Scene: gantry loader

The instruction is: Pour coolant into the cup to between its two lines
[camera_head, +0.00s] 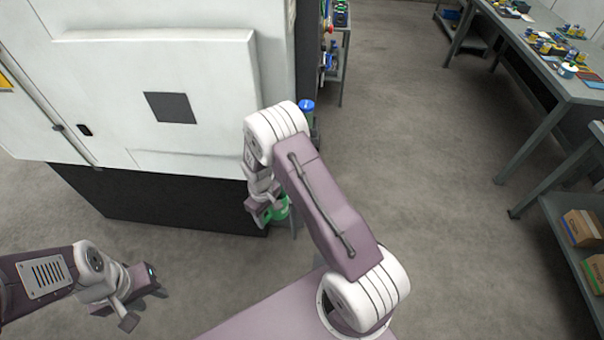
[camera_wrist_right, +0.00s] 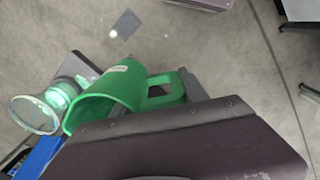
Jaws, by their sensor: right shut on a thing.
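A green jug (camera_head: 278,209) is at my right gripper (camera_head: 260,208), beside the lower right corner of the white machine. In the right wrist view the green jug (camera_wrist_right: 115,90) shows its open mouth towards the left and a loop handle. My right gripper (camera_wrist_right: 187,105) is shut on the jug at its handle side. A clear round cup (camera_wrist_right: 35,115) with green in it is just left of the jug's mouth. Its lines and liquid level cannot be made out. My left gripper (camera_head: 143,300) is open and empty over the floor at the lower left.
The white machine (camera_head: 200,70) with a dark base fills the upper left. A blue-topped container (camera_head: 306,108) stands by its right edge. A blue object (camera_wrist_right: 40,157) lies below the cup. A workbench (camera_head: 560,85) stands at the right; the floor between is clear.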

